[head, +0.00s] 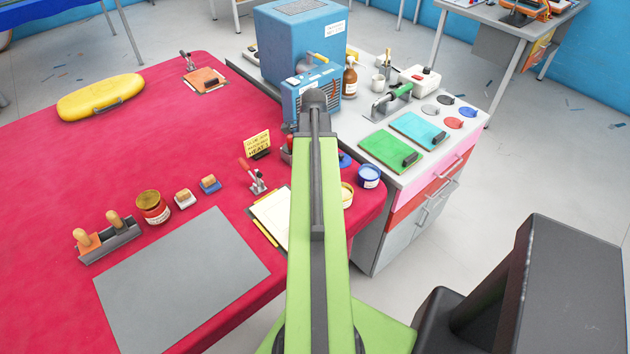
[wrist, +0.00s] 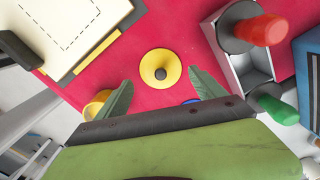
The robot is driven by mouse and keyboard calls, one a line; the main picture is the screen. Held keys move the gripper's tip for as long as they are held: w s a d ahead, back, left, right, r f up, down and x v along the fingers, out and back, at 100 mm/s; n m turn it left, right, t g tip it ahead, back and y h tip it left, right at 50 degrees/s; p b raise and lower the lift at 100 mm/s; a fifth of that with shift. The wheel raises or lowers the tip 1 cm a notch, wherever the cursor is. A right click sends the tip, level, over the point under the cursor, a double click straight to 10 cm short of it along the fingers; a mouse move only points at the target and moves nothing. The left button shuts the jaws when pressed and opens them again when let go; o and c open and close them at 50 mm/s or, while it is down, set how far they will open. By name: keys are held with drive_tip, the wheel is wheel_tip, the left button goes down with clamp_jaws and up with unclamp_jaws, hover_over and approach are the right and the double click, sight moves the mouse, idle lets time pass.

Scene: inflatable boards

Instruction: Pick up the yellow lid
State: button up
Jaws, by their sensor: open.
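The yellow lid (wrist: 160,58) is a round disc with a dark knob in its middle. In the wrist view it lies on the red cloth, just ahead of the fingertips. My gripper (wrist: 160,76) is open, with one green finger on each side of the lid's near edge and nothing held. Whether the fingers are at the lid's height I cannot tell. In the head view my arm hides the lid and the gripper. A yellow tin (head: 347,195) shows right of my arm, and part of it shows by the left finger (wrist: 97,105).
In the wrist view a clipboard (wrist: 75,30) lies left of the lid. A grey holder with a red-handled tool (wrist: 262,30) and a green-handled tool (wrist: 280,105) stands right. In the head view a blue tin (head: 368,177) stands near the red table's edge, beside the cabinet.

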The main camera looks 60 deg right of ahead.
wheel_tip(320, 180, down, 4)
drive_tip(key=shift+r+b, duration=0.2)
drive_tip(key=shift+b, duration=0.95)
drive_tip(key=shift+r, duration=0.15)
drive_tip(key=c, duration=1.5)
